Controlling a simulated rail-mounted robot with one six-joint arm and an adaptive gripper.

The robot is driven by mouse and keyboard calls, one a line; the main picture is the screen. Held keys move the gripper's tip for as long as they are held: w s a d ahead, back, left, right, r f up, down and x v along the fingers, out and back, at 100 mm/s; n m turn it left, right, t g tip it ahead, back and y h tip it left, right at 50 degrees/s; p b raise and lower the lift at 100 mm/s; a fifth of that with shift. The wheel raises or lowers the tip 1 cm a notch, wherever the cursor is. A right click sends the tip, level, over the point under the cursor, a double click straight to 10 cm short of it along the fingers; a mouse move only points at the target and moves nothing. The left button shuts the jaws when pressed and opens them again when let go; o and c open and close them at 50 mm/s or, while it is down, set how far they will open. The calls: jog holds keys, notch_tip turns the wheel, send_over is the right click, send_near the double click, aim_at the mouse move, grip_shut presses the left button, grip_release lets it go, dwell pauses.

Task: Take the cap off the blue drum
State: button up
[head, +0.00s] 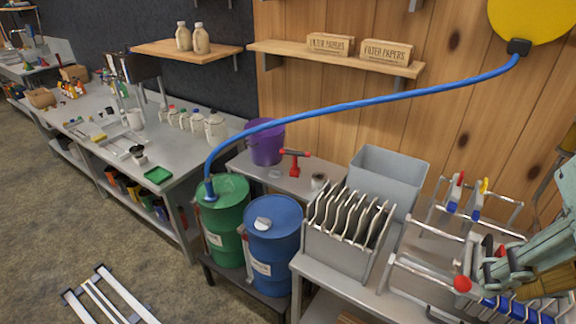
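The blue drum (272,252) stands in the middle of the head view, to the right of the green drum. A pale grey cap (263,223) sits on its top, towards the left side. The green drum (227,238) has a blue hose (360,104) fitted to its top. My gripper (492,264) is at the lower right, over a cluttered rack and well apart from the blue drum. Its fingers blend with the things behind them, so I cannot tell whether they are open or shut.
Between the blue drum and my gripper stands a grey box with upright plates (345,246). A grey bin (386,180) is behind it. The hose arches over this area to a yellow disc (535,18). A purple bucket (266,145) and red tool (294,163) sit behind the drums.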

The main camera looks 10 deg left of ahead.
jog(key=w+a+f+n+g+p, duration=0.1)
jog(key=w+a+n, duration=0.2)
jog(key=w+a, duration=0.8)
jog(key=w+a+n+g+p, duration=0.1)
jog(key=w+a+n, duration=0.15)
jog(key=w, duration=1.75)
jog(key=w+a+f+n+p, duration=0.2)
jog(key=w+a+f+n, duration=0.1)
jog(key=w+a+f, duration=0.85)
jog(key=w+a+f+n, duration=0.1)
jog(key=w+a+f, duration=0.1)
jog(key=a+f, duration=0.5)
jog(key=w+a+f+n+g+p, duration=0.1)
jog(key=w+a+f+n, duration=0.1)
jog(key=a+f, duration=0.5)
jog(key=w+a+f+n+g, duration=0.1)
jog(key=a+f, duration=0.6)
jog(key=f, duration=0.9)
jog(key=shift+w+a+n+p, duration=0.2)
jog(key=shift+w+n, duration=0.1)
jog(key=shift+w, duration=0.4)
jog(key=shift+w+a+n+p, duration=0.15)
jog(key=shift+w+a+n, duration=0.1)
jog(key=shift+w, duration=0.45)
jog(key=shift+a+f, duration=0.3)
jog(key=shift+f, duration=0.3)
jog(key=shift+s+f, duration=0.1)
